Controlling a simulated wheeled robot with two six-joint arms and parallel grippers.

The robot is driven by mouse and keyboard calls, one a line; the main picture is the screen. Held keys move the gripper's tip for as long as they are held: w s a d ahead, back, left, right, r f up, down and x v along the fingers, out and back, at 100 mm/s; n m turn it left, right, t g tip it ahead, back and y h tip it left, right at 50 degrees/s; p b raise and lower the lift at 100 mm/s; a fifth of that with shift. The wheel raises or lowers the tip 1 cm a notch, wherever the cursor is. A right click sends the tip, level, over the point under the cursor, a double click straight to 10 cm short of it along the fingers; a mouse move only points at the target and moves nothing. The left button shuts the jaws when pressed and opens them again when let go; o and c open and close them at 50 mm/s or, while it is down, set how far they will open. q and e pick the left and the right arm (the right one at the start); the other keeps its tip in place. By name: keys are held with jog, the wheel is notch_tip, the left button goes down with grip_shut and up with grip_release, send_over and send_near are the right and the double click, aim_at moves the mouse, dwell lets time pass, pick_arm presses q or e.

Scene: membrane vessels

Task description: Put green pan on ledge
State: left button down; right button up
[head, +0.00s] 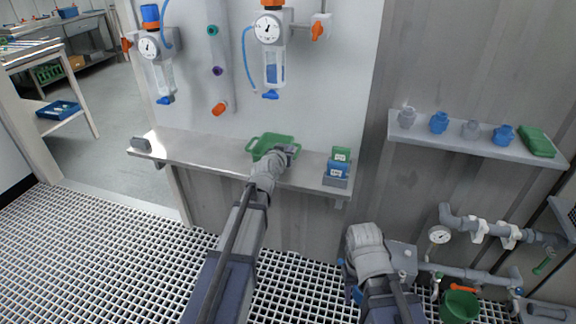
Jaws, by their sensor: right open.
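The green pan (266,143) is a shallow tray with a handle at its left end. It is at the middle of the grey wall ledge (205,150), resting on it or just above it; I cannot tell which. My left gripper (287,150) is at the pan's right end, touching or very close to it. The wrist hides its fingers and part of the pan, so its grip does not show clearly. My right gripper (352,283) is low at the lower right, away from the pan, open and mostly hidden by its own wrist.
Gauged vessels (272,50) hang above. A right-hand shelf (465,143) holds fittings and a green case (536,141). Pipes (480,272) and a green bucket (459,305) are lower right.

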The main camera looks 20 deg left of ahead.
pick_arm(q)
jog(key=shift+f+b, duration=1.8)
jog(key=shift+f, duration=0.15)
jog(key=c, duration=1)
grip_release()
jog(key=shift+c, duration=0.2)
jog(key=shift+s+r, duration=0.2)
jog(key=shift+r, duration=0.05)
jog(key=p+v, duration=0.3)
jog(key=v, duration=0.8)
jog(key=shift+s+p, duration=0.3)
jog(key=shift+s, duration=0.05)
jog(key=shift+r, duration=0.1)
